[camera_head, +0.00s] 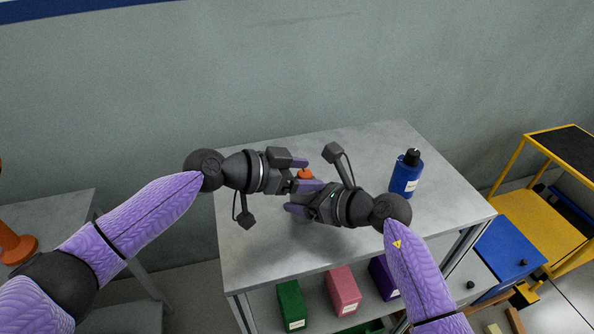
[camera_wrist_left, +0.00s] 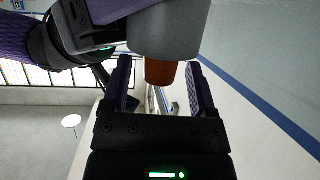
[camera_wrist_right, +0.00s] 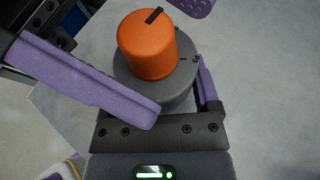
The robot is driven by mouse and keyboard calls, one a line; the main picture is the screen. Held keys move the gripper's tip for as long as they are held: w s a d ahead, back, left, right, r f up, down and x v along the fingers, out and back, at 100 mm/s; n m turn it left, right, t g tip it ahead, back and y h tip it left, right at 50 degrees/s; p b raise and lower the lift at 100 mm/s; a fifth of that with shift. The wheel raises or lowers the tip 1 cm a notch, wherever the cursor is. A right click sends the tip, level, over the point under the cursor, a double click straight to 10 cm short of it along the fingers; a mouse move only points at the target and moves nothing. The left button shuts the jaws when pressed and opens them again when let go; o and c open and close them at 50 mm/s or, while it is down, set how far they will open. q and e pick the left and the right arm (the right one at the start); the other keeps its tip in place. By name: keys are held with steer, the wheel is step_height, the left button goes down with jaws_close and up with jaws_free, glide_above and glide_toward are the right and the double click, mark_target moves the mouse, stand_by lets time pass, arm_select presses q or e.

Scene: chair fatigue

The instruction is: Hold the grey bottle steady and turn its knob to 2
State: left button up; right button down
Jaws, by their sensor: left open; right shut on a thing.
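The grey bottle (camera_wrist_right: 175,94) stands upright on the grey table, with an orange knob (camera_wrist_right: 148,46) on top; the knob also shows in the head view (camera_head: 304,174). The knob has a black pointer line. My right gripper (camera_head: 301,199) is shut on the bottle's body, one finger on each side. My left gripper (camera_head: 308,174) is open, its fingers either side of the knob, with gaps visible in the left wrist view (camera_wrist_left: 160,70). In the head view the grippers hide most of the bottle.
A blue bottle (camera_head: 406,176) with a black cap stands to the right on the table (camera_head: 270,262). Green (camera_head: 291,304), pink (camera_head: 343,288) and purple (camera_head: 382,276) boxes sit on the shelf below. A yellow cart (camera_head: 540,205) stands at right. The table's back and front left are clear.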

arm_select(q)
steer(key=v, duration=1.2)
arm_select(e)
jaws_free()
steer(key=shift+d, duration=0.1)
